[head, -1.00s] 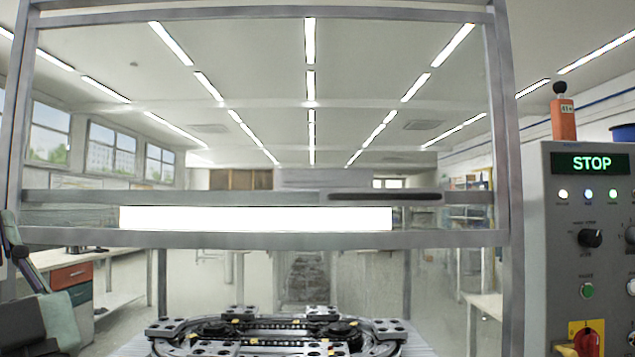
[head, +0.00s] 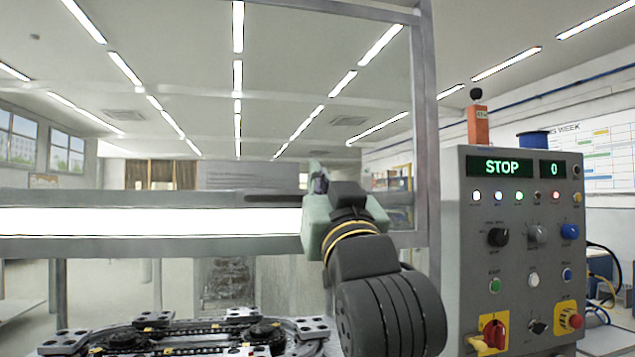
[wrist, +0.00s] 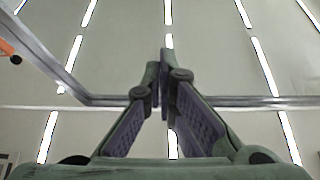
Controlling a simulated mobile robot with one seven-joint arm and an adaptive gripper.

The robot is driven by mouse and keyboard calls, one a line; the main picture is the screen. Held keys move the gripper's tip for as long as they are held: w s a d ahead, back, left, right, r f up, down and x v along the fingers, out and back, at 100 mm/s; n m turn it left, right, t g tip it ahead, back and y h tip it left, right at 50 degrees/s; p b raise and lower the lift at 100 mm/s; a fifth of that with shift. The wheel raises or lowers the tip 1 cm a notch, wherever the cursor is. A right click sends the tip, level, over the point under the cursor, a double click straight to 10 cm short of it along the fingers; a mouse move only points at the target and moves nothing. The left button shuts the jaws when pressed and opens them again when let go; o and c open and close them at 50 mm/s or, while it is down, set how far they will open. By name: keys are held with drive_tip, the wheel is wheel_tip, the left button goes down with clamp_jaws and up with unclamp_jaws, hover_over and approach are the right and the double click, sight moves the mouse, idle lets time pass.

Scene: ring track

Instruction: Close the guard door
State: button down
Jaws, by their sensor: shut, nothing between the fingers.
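The guard door appears as a grey-framed panel; its lower grey rail (head: 120,197) crosses the picture well above the track. A dark bar handle (head: 270,198) sits on this rail, its right end hidden behind my arm. Below the rail is a bright white light strip (head: 150,221). My gripper (head: 318,178) points up and away in front of the rail, over the handle's right part; I cannot tell whether it touches. In the wrist view its fingers (wrist: 161,80) are together and empty, with metal frame bars and the ceiling behind them.
The ring track (head: 190,335) lies low behind the frame. A grey upright post (head: 425,130) stands right of my gripper. Beyond it is the control box (head: 515,240), showing STOP, with knobs, buttons and an orange signal post (head: 478,125) on top.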

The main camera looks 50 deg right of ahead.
drive_tip(key=w+d+p, duration=0.2)
drive_tip(key=w+d, duration=0.1)
drive_tip(key=w, duration=0.2)
drive_tip(key=shift+w+d+f, duration=0.2)
drive_tip(key=shift+w, duration=0.2)
wheel_tip(320, 180, down, 42)
drive_tip(key=b, duration=2.5)
drive_tip(key=shift+b, duration=0.4)
drive_tip(key=shift+f, duration=0.1)
drive_tip(key=shift+w, duration=0.1)
